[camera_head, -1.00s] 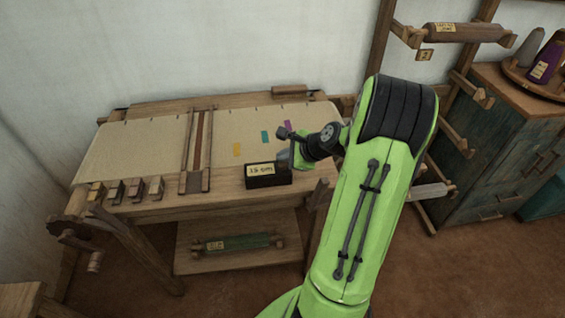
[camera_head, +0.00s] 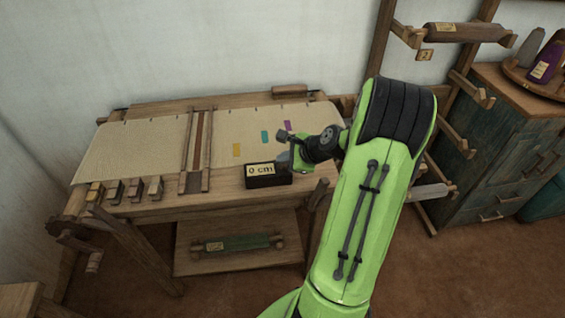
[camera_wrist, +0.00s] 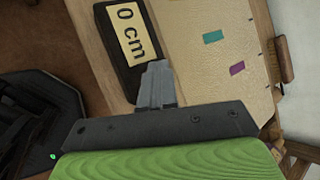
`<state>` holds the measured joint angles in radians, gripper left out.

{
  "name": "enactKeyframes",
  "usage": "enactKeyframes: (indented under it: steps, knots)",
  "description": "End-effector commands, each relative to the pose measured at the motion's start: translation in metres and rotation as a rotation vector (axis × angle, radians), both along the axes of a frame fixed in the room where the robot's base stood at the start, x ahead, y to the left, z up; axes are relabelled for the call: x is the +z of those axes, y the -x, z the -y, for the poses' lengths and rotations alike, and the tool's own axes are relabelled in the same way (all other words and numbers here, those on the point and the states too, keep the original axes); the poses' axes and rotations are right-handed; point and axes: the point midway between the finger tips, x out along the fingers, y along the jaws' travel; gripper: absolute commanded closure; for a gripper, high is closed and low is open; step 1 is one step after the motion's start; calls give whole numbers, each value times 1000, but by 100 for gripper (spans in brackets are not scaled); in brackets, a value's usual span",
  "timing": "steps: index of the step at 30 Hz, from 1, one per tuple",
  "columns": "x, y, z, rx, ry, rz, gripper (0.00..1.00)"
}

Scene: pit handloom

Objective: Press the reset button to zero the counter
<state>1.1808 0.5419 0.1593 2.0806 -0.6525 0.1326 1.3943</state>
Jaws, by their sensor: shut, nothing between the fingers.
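The counter is a dark box (camera_head: 267,182) on the front right of the loom's wooden top, with a pale display that reads "0 cm". The counter also fills the upper left of the wrist view (camera_wrist: 112,52), where the same reading shows large. My gripper (camera_head: 284,161) is at the counter's right end. In the wrist view the gripper's closed fingers (camera_wrist: 156,76) are together with nothing between them, and their tips overlap the counter's end. The reset button is not visible, hidden at or under the fingertips. I cannot tell whether the tips still touch it.
Cream cloth (camera_head: 140,148) covers the loom top, with yellow, teal and purple marks near the counter. A wooden slotted frame (camera_head: 197,150) crosses it. Several small blocks (camera_head: 115,191) line the front left edge. A rack and a teal cabinet (camera_head: 485,160) stand to the right.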

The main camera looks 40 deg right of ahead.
Motion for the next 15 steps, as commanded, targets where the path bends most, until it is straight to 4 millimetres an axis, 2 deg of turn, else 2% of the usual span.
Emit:
enactKeyframes:
  steps: [5,15]
  knots:
    - [2,1,0,0,-1,-2,100]
    - [21,0,0,-1,-1,-1,100]
